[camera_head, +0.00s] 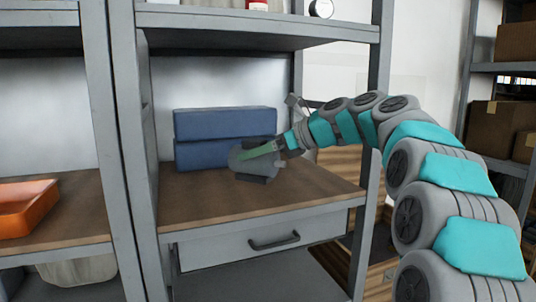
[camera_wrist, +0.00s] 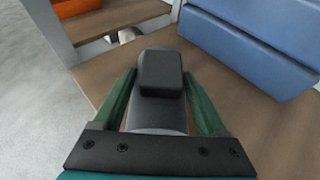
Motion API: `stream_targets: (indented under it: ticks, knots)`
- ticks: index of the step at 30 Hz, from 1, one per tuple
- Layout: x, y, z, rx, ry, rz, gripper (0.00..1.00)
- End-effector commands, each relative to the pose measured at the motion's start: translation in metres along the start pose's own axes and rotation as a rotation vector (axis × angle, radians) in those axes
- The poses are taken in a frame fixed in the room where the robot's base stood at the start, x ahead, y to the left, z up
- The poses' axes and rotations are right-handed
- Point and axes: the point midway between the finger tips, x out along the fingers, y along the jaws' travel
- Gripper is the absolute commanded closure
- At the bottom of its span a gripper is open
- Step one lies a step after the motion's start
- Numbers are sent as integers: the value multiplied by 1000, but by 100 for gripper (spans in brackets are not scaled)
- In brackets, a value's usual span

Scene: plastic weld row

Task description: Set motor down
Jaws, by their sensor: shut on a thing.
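The motor is a dark grey rounded body with a black box on it. In the head view the motor (camera_head: 243,160) is at the end of my arm, over the brown wooden shelf board (camera_head: 200,203). In the wrist view the motor (camera_wrist: 160,78) lies between the two green fingers of my gripper (camera_wrist: 158,98). My gripper (camera_head: 262,151) is shut on it. The motor is low over the board, in front of the blue boxes; I cannot tell whether it touches the board.
Two stacked blue boxes (camera_head: 224,124) stand at the back of the board, close behind the motor. Grey shelf posts (camera_head: 378,100) frame the bay, with a shelf above and a drawer (camera_head: 265,240) below. An orange bin (camera_head: 27,208) is on the left bay. The board's front left is clear.

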Motion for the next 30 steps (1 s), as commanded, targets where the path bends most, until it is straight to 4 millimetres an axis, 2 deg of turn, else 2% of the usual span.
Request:
stream_targets:
  ticks: [6,12,20,30]
  knots:
    - [42,3,15,-2,-3,-1,100]
    - [76,5,26,-3,-4,-1,100]
    - [93,6,32,-2,-7,-4,100]
    - [106,7,2,2,-4,-1,100]
